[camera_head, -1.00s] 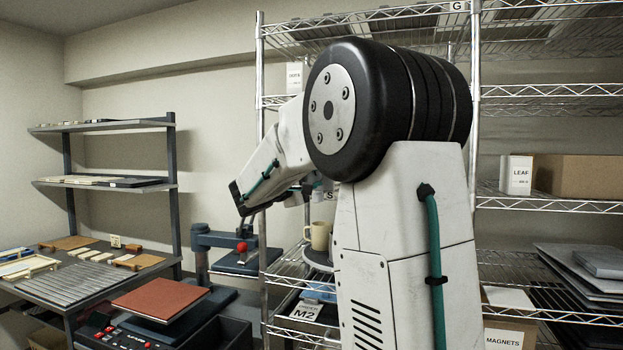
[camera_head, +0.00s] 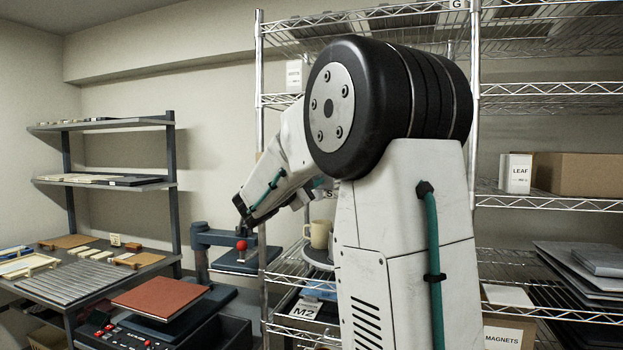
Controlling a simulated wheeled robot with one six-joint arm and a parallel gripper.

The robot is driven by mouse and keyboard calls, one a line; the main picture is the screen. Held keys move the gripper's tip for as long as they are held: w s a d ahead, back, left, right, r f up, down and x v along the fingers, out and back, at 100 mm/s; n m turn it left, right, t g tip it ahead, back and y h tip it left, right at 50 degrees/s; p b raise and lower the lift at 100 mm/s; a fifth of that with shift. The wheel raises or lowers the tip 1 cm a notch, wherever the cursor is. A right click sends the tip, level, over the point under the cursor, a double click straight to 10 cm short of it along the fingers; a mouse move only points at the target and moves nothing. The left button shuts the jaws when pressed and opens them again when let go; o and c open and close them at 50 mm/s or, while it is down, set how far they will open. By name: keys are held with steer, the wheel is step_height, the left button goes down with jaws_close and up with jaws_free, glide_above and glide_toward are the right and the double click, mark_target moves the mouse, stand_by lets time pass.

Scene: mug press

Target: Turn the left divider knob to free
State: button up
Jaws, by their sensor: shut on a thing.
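My gripper (camera_head: 244,226) shows small and dark at the low end of my white arm, left of the picture's middle. It points down at the blue-grey press (camera_head: 210,240), just above a red ball (camera_head: 241,245). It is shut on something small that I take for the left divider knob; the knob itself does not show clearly. Which way the knob is set cannot be told.
A red-brown board (camera_head: 160,298) lies on a dark unit with a red-buttoned panel (camera_head: 125,338) at lower left. A ribbed grey bench (camera_head: 75,283) stands beyond it. A cream mug (camera_head: 318,234) stands on the wire rack close right of my forearm.

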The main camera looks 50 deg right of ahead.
steer(key=o, duration=1)
steer(key=shift+c, duration=0.2)
steer(key=shift+a, duration=0.1)
steer(key=v, duration=0.7)
steer(key=shift+a, duration=0.35)
steer(key=shift+f, duration=0.1)
